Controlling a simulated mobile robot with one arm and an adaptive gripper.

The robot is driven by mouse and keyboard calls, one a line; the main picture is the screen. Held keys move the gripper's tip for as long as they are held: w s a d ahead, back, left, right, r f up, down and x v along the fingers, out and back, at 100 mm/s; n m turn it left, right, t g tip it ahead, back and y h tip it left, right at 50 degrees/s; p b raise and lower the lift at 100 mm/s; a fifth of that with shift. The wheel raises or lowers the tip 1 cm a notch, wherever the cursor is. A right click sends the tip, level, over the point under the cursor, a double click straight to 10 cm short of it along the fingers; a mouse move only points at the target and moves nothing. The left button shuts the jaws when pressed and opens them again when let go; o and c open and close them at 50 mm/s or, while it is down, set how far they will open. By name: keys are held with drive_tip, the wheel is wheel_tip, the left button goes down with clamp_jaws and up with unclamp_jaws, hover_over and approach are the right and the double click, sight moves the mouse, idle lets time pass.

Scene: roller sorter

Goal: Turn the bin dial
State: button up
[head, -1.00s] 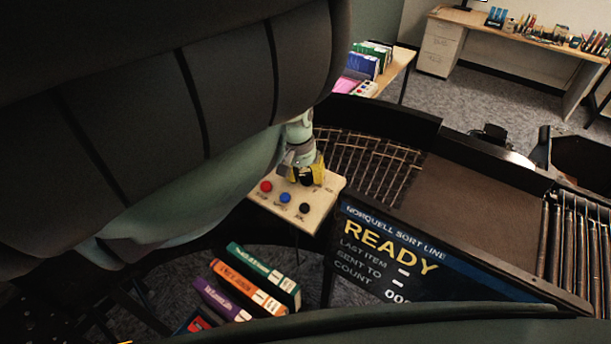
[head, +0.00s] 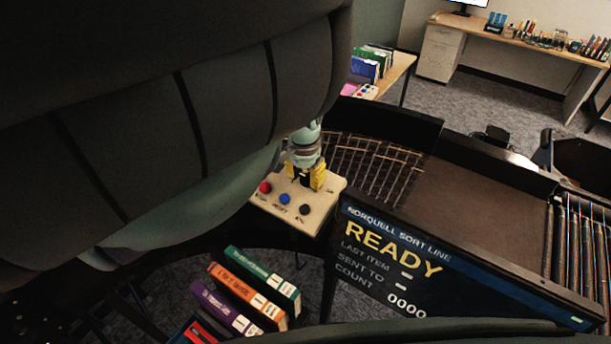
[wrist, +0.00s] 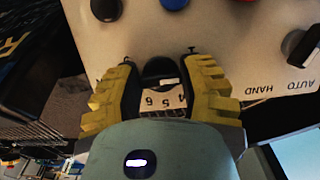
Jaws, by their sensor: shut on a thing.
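The control panel (head: 325,205) is a pale sloped box beside the sorter. My gripper (head: 306,176), with yellow ribbed fingers, reaches down onto its far part. In the wrist view my gripper (wrist: 161,68) has one finger on each side of the black bin dial (wrist: 159,67) and is shut on it. The printed numbers 4, 5 and 6 show between the fingers. In the head view the fingers mostly cover the dial.
The panel also carries a red button (head: 265,187), a blue button (head: 285,199), a black knob (head: 305,209) and an AUTO/HAND selector (wrist: 300,46). The sorter screen (head: 400,262) reads READY, count 0000. Several books (head: 245,290) stand below the panel.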

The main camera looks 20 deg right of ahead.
drive_tip(key=shift+w, duration=0.1)
drive_tip(key=o, duration=1.2)
